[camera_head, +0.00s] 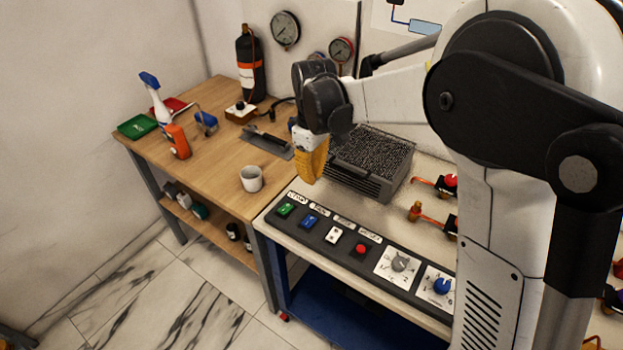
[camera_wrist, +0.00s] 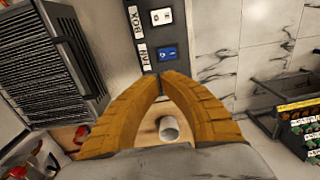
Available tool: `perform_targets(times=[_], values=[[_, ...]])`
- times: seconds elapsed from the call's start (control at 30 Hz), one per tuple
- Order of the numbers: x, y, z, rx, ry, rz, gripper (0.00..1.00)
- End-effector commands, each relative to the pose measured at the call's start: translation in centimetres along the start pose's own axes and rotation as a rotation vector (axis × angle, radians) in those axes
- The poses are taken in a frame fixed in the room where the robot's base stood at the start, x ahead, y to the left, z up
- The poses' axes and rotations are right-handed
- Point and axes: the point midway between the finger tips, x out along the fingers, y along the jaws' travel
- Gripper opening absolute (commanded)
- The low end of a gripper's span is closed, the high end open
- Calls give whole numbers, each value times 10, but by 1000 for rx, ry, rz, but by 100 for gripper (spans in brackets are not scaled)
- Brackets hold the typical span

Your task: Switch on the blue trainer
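A bench with a blue frame (camera_head: 335,312) carries a dark control strip (camera_head: 345,250) along its front edge. From left to right the strip has a green rocker (camera_head: 286,210), a blue rocker (camera_head: 309,222), a white switch (camera_head: 333,235) and a red button (camera_head: 361,249). The blue rocker (camera_wrist: 168,52) and white switch (camera_wrist: 161,17) also show in the wrist view; the green one is hidden there. My gripper (camera_head: 312,180) points down above the bench's left end, behind the strip. Its orange fingers (camera_wrist: 172,75) meet at the tips, with nothing held.
A dark finned box (camera_head: 370,160) stands just right of my gripper. Two knobs (camera_head: 400,264) (camera_head: 441,286) sit at the strip's right end. A white mug (camera_head: 251,179) stands on the wooden table (camera_head: 215,165) to the left. Valves (camera_head: 430,213) lie farther right.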

Motion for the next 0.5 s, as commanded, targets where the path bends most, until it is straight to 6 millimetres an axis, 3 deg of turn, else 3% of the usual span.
perform_targets(times=[0.5], values=[[-6,-6,3,-3,-1,-100,0]])
